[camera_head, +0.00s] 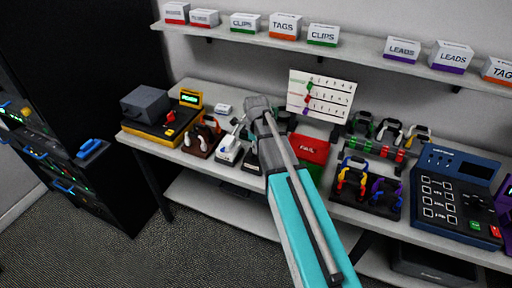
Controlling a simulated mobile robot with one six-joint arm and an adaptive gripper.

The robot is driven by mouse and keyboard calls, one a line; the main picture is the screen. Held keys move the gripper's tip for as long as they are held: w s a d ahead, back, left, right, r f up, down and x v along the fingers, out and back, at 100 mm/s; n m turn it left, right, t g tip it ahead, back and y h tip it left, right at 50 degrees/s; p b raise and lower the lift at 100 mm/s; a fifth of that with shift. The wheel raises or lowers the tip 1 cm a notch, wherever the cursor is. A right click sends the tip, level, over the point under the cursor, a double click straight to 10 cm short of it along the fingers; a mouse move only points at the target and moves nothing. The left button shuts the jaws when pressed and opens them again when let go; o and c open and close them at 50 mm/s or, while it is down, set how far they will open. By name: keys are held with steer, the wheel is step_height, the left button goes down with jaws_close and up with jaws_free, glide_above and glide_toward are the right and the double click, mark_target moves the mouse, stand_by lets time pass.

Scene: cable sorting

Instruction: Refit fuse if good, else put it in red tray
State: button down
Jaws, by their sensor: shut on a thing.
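The red tray (317,148), with a white label that seems to read "FAIL", sits on the bench just right of my arm. My gripper (250,128) is over the bench, left of the red tray and at the end of my grey and cyan arm. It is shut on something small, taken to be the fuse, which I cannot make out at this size. My wrist and arm hide part of the bench behind them. A white device (229,150) stands on the bench just left of my gripper.
A black and yellow unit with a lit display (190,98) stands at the bench's left end. Cable racks (369,185) and a blue keypad unit (452,195) fill the right side. A chart (320,95) stands behind. A shelf (350,52) with labelled boxes runs above. A dark cabinet (110,70) is left.

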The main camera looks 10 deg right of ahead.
steer(key=shift+f+b, duration=0.9)
steer(key=shift+f, duration=0.05)
stand_by(1.5)
steer(key=c, duration=0.5)
jaws_free()
steer(key=shift+c, duration=0.2)
steer(key=shift+o, duration=0.3)
steer(key=o, duration=0.5)
steer(key=shift+r, duration=0.15)
steer(key=shift+r+p, duration=3.9)
steer(key=shift+p, duration=0.15)
steer(key=shift+s, duration=0.1)
